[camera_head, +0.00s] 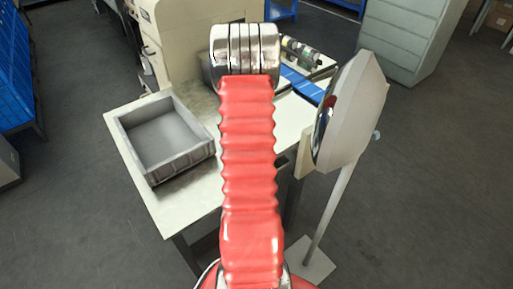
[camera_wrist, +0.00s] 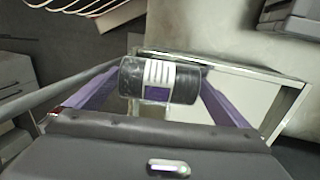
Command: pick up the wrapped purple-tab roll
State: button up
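A dark roll (camera_wrist: 188,84) with a white striped label and a purple tab shows in the wrist view, in what looks like clear wrap. It lies crosswise between the purple fingers of my gripper (camera_wrist: 161,78), which are spread wide, one at each end of the roll. No clear gap shows at either end, and I cannot tell whether the fingers press on it. In the head view my red arm hides the gripper. A dark cylinder with coloured bands (camera_head: 301,51) shows right of my wrist; I cannot tell whether it is the same roll.
A grey open bin (camera_head: 165,140) stands on the pale table (camera_head: 190,200). A blue strip (camera_head: 303,84) lies on the table's right side. A panel on a post (camera_head: 355,110) stands close to the right of my arm. A beige machine (camera_head: 190,40) is behind.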

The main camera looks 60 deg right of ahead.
jog(key=c, duration=1.2)
jog(key=shift+r, duration=0.1)
jog(key=v, duration=0.3)
jog(key=s+v, duration=0.1)
jog(key=v, duration=0.2)
jog(key=a+v, duration=0.1)
jog(key=v, duration=0.2)
jog(key=shift+s+r, duration=0.35)
jog(key=shift+r, duration=0.2)
